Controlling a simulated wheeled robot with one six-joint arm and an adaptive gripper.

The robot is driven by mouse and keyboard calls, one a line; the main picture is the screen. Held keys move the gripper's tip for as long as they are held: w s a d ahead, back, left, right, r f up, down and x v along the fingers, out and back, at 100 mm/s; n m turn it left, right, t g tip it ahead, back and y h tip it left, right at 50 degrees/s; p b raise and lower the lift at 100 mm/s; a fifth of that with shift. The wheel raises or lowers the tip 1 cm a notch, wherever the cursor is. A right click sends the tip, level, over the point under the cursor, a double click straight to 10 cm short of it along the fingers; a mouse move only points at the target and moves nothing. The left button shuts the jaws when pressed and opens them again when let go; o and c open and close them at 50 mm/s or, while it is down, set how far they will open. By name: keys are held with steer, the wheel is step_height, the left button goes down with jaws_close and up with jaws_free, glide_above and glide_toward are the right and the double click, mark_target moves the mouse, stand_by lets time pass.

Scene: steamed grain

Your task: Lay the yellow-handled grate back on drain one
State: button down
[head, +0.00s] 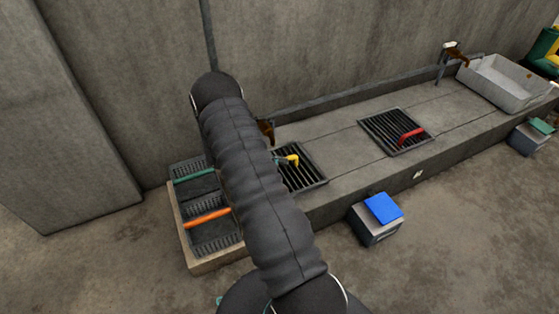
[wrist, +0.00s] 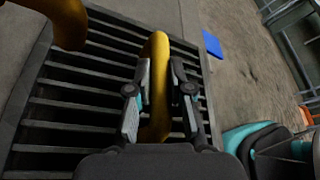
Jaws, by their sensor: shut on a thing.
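The yellow-handled grate (head: 311,172) is a dark barred panel at the left end of the long concrete ledge (head: 345,158). It lies about level with the ledge top; whether it is fully seated in the drain I cannot tell. Its yellow handle (head: 292,160) shows beside my arm. In the wrist view my gripper (wrist: 157,100) has a finger on each side of the yellow handle (wrist: 156,75) and is shut on it. The grate's bars (wrist: 75,113) run below and left of the fingers. My arm hides the grate's left part in the head view.
A red-handled grate (head: 390,122) lies further right on the ledge, before a white basin (head: 505,83). A brown tap (head: 267,130) stands close behind my gripper. A tray (head: 187,251) with teal and orange handles is left. A blue-topped box (head: 373,227) stands in front.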

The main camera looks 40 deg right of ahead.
steer(key=shift+f, duration=0.1)
steer(key=c, duration=1)
jaws_free()
steer(key=shift+f, duration=0.15)
steer(key=v, duration=1.2)
